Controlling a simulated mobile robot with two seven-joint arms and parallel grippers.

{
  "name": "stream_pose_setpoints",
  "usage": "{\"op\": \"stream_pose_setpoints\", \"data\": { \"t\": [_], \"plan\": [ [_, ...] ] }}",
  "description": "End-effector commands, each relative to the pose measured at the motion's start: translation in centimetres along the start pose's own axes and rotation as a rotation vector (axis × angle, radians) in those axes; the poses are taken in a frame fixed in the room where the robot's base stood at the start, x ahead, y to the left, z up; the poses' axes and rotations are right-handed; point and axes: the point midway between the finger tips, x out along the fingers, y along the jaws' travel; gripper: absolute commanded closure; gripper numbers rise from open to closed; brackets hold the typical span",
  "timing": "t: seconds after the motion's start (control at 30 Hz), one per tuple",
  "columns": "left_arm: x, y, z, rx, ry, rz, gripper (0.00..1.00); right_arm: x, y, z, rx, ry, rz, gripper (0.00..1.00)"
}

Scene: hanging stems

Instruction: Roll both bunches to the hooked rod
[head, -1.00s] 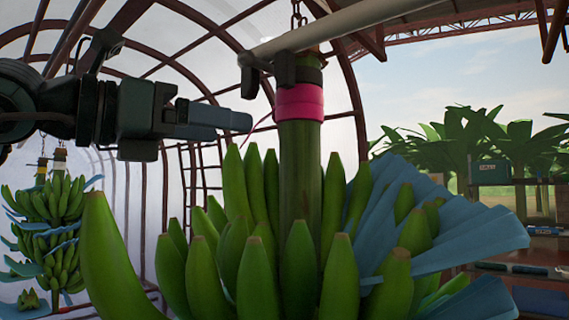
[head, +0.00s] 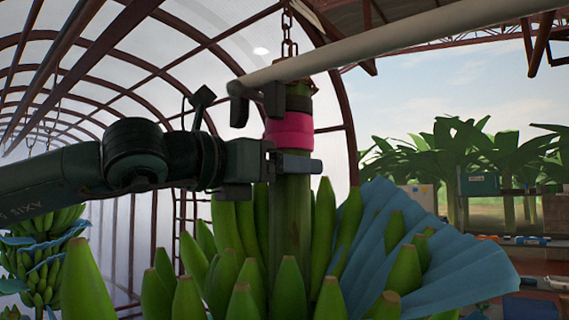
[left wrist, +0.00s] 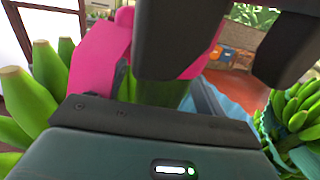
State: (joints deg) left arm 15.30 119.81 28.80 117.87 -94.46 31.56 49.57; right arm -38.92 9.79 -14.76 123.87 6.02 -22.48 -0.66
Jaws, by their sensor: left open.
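The near bunch (head: 240,285) of green bananas hangs upright on a thick green stem (head: 291,215) with a pink band (head: 290,130), below a chain. A pale rod (head: 400,32) with a dark forked end (head: 257,100) reaches from the upper right to the stem top. My left gripper (head: 292,165) is open at the stem, just under the pink band; one finger crosses in front, and the other is mostly hidden. The left wrist view shows the band (left wrist: 100,52) close to its dark fingers (left wrist: 228,45); contact is unclear. A second bunch (head: 42,262) hangs at far left. My right gripper is out of view.
Blue sheets (head: 430,255) fan out on the near bunch's right. Several upright bananas crowd the stem beneath my left gripper. A red-brown arched frame (head: 345,110) stands behind. Shelves with boxes (head: 478,184) are at far right. Another bunch (left wrist: 297,112) shows right in the left wrist view.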

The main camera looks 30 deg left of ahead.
Motion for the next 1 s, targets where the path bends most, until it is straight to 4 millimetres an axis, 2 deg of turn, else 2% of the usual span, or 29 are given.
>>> {"op": "stream_pose_setpoints", "data": {
  "t": [0.37, 1.0],
  "plan": [
    [0.53, -0.02, 0.0, 0.001, -0.001, -0.001, 0.27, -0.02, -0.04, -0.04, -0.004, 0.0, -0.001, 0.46],
    [0.51, 0.12, 0.04, 0.0, -0.001, 0.003, 0.79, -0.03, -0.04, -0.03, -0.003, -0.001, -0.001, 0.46]
  ]
}}
